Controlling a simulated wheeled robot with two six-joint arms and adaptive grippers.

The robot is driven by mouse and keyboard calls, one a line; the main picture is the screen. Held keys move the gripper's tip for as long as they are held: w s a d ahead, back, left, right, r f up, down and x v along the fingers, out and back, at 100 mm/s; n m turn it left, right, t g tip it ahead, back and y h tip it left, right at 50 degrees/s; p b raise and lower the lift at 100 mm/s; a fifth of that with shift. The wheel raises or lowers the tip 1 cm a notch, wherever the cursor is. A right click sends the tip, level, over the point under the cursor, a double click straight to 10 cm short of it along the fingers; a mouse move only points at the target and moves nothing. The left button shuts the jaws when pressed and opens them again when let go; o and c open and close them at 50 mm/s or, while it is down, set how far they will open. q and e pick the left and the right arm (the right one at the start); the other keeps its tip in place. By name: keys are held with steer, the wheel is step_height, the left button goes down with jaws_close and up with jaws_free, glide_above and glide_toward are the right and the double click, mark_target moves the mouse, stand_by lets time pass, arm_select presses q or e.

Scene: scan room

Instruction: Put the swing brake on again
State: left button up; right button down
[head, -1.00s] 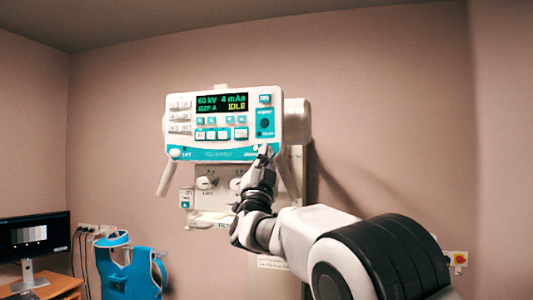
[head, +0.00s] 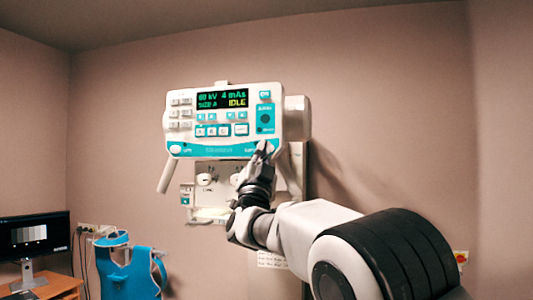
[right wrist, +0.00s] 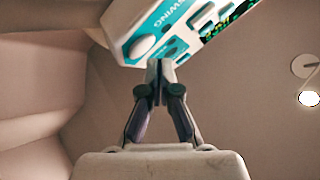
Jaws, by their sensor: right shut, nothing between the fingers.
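The white and teal control panel (head: 222,149) hangs on the tube head in front of the wall. Its lower strip has a white round button at the left end by the LIFT label (head: 187,151). In the right wrist view, a white round button (right wrist: 141,46) sits at the panel's corner, near the SWING lettering (right wrist: 174,14). My right gripper (head: 264,147) is shut and empty at the panel's lower right, hiding that button in the head view. In the right wrist view its fingertips (right wrist: 160,66) are just beside the button; contact cannot be told. My left gripper is out of view.
The display (head: 222,99) reads 60 kV, 4 mAs, SIZE A, IDLE. A handle (head: 165,176) hangs below the panel's left side. A wall unit with knobs (head: 204,180) is behind. A monitor (head: 34,235) and a blue apron (head: 130,272) stand low left.

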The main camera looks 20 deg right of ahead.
steer(key=s+a+b, duration=0.2)
steer(key=s+b, duration=0.2)
steer(key=shift+s+a, duration=0.1)
steer(key=shift+a, duration=0.3)
stand_by(0.8)
